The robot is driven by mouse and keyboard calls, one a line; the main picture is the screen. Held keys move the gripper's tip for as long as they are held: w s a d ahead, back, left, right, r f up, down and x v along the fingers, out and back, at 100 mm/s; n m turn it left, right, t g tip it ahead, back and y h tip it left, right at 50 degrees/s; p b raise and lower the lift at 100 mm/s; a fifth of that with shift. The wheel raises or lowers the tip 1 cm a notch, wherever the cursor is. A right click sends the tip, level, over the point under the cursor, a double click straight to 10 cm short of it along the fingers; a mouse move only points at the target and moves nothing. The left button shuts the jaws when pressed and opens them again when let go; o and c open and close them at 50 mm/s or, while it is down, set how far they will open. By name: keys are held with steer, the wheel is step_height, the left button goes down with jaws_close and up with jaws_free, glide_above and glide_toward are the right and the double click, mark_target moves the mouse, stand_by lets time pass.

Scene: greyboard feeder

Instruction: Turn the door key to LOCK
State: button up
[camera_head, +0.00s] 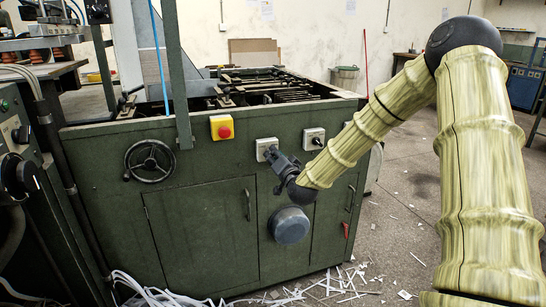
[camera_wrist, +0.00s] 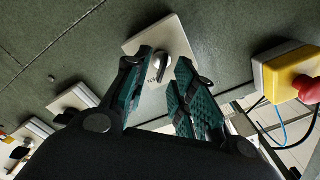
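A white plate (camera_wrist: 168,38) with a small pale turn knob or key (camera_wrist: 160,66) is on the green cabinet front in the wrist view. I cannot tell for sure that it is the door key, and the small mark beside it is not readable. My gripper (camera_wrist: 167,76) is open, with one teal-padded finger on each side of the knob; I cannot tell whether they touch it. In the head view the same plate (camera_head: 264,146) is partly hidden behind my gripper (camera_head: 273,155).
A yellow box with a red button (camera_head: 222,128) sits left of the plate. Another switch plate (camera_head: 314,138) is to its right. A black handwheel (camera_head: 149,161) is farther left, and a grey round part (camera_head: 290,225) sticks out below. Paper scraps lie on the floor.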

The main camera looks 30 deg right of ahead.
steer(key=shift+x, duration=1)
steer(key=shift+s, duration=0.1)
jaws_close()
steer(key=shift+r+n, duration=0.1)
steer(key=shift+n, duration=0.2)
steer(key=shift+a+r+n+p, duration=0.1)
steer(key=shift+n+p, duration=0.5)
steer(key=shift+n, duration=0.6)
steer(key=n+p, duration=0.1)
steer(key=n, duration=0.4)
steer(key=shift+a, duration=0.15)
steer(key=n+p, duration=0.1)
steer(key=n, duration=0.4)
steer(key=shift+a+n, duration=0.15)
steer(key=shift+n, duration=2.35)
